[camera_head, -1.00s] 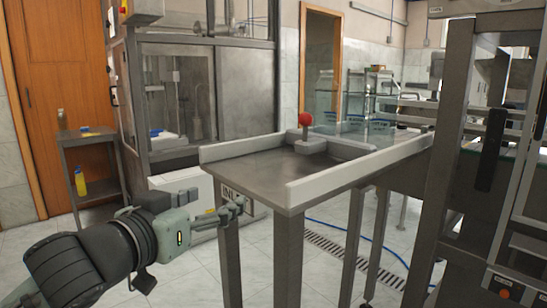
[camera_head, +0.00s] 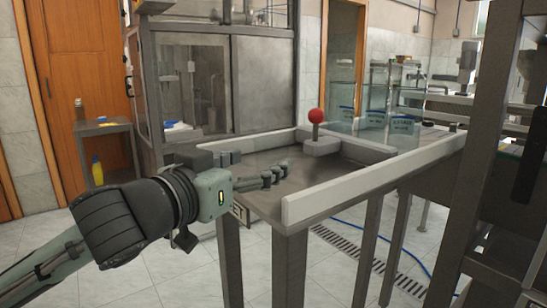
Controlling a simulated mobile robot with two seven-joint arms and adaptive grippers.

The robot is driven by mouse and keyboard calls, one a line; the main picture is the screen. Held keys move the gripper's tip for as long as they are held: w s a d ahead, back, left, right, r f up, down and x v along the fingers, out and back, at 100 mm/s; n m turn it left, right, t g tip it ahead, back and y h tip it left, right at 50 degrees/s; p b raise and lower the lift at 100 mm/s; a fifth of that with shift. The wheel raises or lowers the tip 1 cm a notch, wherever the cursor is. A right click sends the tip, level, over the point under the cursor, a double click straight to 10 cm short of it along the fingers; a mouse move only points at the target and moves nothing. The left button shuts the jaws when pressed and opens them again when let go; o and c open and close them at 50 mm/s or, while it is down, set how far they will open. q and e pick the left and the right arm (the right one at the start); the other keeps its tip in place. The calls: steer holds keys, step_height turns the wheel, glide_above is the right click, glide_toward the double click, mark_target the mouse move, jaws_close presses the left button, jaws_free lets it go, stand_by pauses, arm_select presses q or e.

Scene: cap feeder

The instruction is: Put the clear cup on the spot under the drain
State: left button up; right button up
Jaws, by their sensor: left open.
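I cannot make out a clear cup in the head view, nor a marked spot under a drain. My left gripper (camera_head: 262,164) reaches in from the left over the near left corner of the metal feeder table (camera_head: 325,195). Its fingers are apart and point right across the tabletop. Nothing can be seen held between them. My right gripper is not in view.
The table has pale raised rails (camera_head: 375,183) and a red ball knob (camera_head: 316,116) on a block at its back. A metal frame post (camera_head: 480,140) stands at the right. A floor grate (camera_head: 345,246) and blue hose lie below. A glazed cabinet (camera_head: 262,85) stands behind.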

mark_target(263, 157)
arm_select(q)
steer(key=x, duration=0.4)
steer(key=shift+w+d+r+p, duration=0.25)
steer(key=shift+r+p, duration=0.05)
steer(key=shift+w+d, duration=0.1)
steer(key=shift+w, duration=0.05)
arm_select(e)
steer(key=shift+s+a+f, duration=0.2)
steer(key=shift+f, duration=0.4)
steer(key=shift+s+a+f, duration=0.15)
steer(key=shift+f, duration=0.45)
arm_select(q)
steer(key=shift+c, duration=0.6)
steer(key=c, duration=0.9)
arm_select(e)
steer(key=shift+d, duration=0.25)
arm_select(q)
steer(key=shift+c, duration=0.2)
